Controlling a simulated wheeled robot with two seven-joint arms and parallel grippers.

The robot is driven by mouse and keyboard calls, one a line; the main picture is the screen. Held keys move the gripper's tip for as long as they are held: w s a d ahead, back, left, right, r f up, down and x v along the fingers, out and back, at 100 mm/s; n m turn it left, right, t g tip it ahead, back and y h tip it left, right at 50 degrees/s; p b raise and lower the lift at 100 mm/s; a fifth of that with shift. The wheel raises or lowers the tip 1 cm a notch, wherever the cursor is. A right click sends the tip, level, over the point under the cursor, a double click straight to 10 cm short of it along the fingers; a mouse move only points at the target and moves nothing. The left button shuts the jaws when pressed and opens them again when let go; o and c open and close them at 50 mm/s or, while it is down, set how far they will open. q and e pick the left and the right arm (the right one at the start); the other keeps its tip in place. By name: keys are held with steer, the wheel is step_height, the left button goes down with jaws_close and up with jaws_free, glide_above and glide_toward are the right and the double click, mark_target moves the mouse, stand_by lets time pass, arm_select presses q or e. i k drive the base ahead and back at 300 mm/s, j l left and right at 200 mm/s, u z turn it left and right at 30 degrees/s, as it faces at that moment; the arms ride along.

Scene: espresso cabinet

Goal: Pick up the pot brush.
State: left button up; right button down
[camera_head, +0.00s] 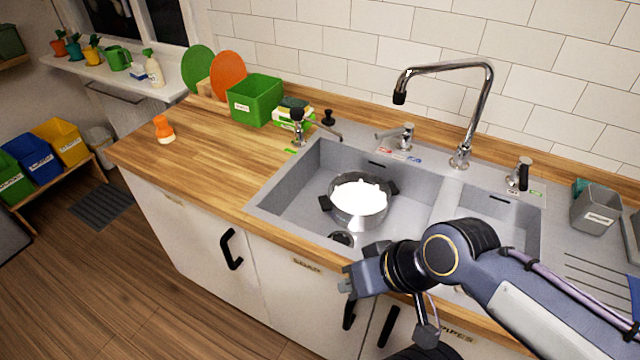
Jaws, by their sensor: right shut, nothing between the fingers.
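A small orange-topped object with a pale base (164,130), which looks like the pot brush, stands upright on the left part of the wooden counter (190,165). Nothing touches it. My right gripper (346,282) is in front of the sink's front edge, low and far to the right of the brush. It is shut with nothing held. My left gripper is not in view.
A steel pot (360,205) with bright white contents sits in the left basin of the grey sink (290,200). A green bin (255,100), coloured discs (229,75) and a tall tap (470,110) stand behind. Counter around the brush is clear.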

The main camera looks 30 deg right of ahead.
mark_target(165, 133)
steer(key=z, duration=0.95)
steer(key=i+j+z, duration=0.2)
steer(key=j+z, duration=0.2)
steer(key=i+j+z, duration=0.1)
steer(key=j+z, duration=0.7)
steer(key=j, duration=0.2)
steer(key=j+z, duration=0.2)
steer(key=j, duration=2.05)
steer(key=k, duration=0.05)
